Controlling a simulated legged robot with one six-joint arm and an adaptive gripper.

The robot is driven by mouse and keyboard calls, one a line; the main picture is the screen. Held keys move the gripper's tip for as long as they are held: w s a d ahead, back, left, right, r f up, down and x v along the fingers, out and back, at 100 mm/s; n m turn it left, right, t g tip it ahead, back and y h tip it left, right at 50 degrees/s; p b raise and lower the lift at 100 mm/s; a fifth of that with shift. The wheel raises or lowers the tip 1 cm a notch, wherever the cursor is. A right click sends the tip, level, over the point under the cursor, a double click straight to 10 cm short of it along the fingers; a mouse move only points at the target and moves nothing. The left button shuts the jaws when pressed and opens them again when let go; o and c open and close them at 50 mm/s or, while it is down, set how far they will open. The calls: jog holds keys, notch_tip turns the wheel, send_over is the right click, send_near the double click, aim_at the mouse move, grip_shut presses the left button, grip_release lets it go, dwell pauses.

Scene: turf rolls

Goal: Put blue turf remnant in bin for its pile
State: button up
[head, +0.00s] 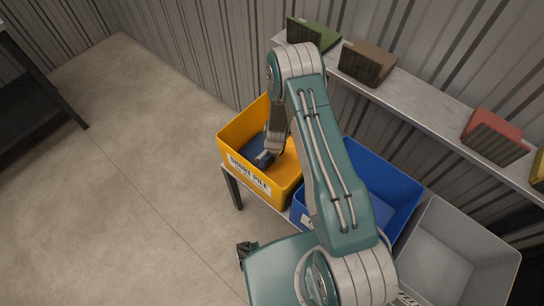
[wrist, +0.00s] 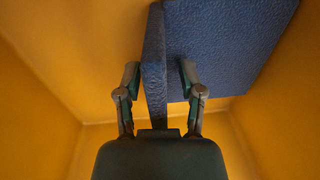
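The blue turf remnant (head: 257,144) is inside the yellow bin (head: 236,130), partly hidden by my arm. In the wrist view the blue remnant (wrist: 230,40) shows a wide textured face and a narrow upright part. My gripper (wrist: 160,75) is down inside the yellow bin, with one finger on each side of the upright part. Gaps show between the fingers and the blue surface, so it looks open around it. In the head view my gripper (head: 267,157) is partly hidden by the arm. The yellow bin's front label seems to end in "PILE"; its first word is hard to read.
A blue bin (head: 395,185) and a grey bin (head: 455,245) stand to the right of the yellow one, partly behind my arm. A shelf (head: 425,98) along the wall holds green (head: 313,33), brown (head: 367,62) and red (head: 495,136) turf pieces. Floor to the left is clear.

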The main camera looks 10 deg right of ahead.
jog(key=shift+d, duration=0.1)
jog(key=shift+r, duration=0.55)
jog(key=s+r+n+t, duration=0.1)
jog(key=s+r+n, duration=0.2)
jog(key=r, duration=1.6)
jog(key=s+r+n+t, duration=0.1)
jog(key=s+r+n, duration=0.15)
jog(key=r, duration=1.55)
jog(key=s+d+r+n+t, duration=0.1)
jog(key=s+r+n, duration=0.1)
jog(key=s+r, duration=0.5)
jog(key=s+d+r+n+t, duration=0.1)
jog(key=s+r+n, duration=0.2)
jog(key=s+r, duration=0.4)
jog(key=s, duration=0.5)
jog(key=shift+s+t+h, duration=0.15)
jog(key=shift+t+h, duration=0.15)
jog(key=shift+t, duration=0.1)
